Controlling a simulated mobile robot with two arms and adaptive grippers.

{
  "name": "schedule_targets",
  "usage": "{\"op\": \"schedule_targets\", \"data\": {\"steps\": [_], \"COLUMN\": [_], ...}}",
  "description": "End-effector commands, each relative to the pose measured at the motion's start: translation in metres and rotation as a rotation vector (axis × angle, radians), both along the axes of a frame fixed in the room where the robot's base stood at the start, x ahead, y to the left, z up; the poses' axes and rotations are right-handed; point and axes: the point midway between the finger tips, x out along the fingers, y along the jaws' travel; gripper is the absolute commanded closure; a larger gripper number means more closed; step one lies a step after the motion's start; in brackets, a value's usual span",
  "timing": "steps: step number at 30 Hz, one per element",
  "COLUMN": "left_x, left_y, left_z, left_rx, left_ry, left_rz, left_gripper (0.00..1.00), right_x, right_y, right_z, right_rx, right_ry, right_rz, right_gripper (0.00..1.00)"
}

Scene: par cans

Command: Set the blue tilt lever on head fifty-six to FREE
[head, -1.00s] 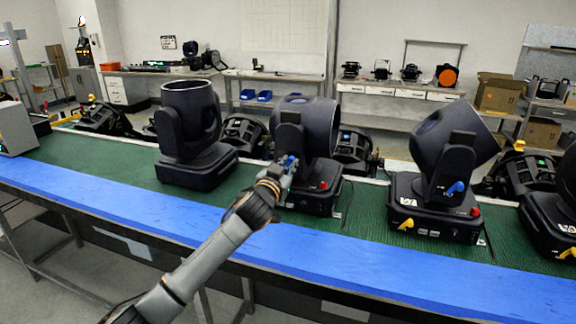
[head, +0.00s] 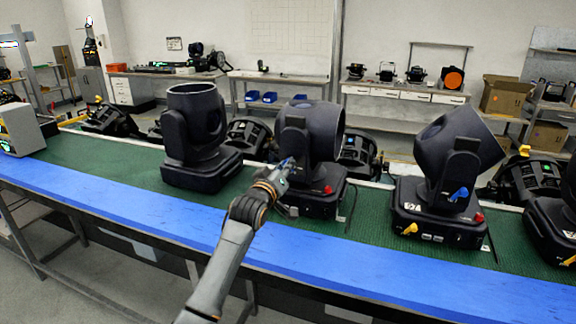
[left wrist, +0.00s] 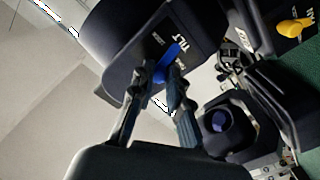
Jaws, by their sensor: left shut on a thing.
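The moving head (head: 308,130) in the middle of the bench has my left gripper (head: 284,168) at its yoke arm. In the left wrist view its blue tilt lever (left wrist: 169,60) sits beside the printed word TILT. My left gripper (left wrist: 160,82) is shut on this lever, one finger on each side of its lower part. The smaller position marks and the head's number are too small to read. In the head view the gripper mostly hides the lever. My right gripper is not in view.
A similar head (head: 452,165) with a blue lever (head: 459,194) and a yellow lever (head: 410,229) stands to the right. Another head (head: 196,135) stands to the left. The blue front strip (head: 120,205) of the bench is clear. A red knob (head: 328,189) is close to my gripper.

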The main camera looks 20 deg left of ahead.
Motion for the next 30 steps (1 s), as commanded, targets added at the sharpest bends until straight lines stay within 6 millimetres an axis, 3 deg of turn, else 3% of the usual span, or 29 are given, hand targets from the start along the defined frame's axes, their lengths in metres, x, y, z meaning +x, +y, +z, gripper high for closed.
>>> {"op": "schedule_targets", "data": {"steps": [12, 30], "left_x": [0.0002, 0.0003], "left_y": [0.0073, 0.0095], "left_z": [-0.0012, -0.0021], "left_rx": [-0.248, -0.306], "left_ry": [0.008, 0.008], "left_rz": [0.001, 0.002], "left_gripper": [1.00, 1.00], "right_x": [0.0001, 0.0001], "right_y": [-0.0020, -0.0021], "right_z": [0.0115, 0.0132], "right_rx": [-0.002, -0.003], "right_ry": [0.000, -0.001], "right_rz": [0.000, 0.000], "right_gripper": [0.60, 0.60]}}
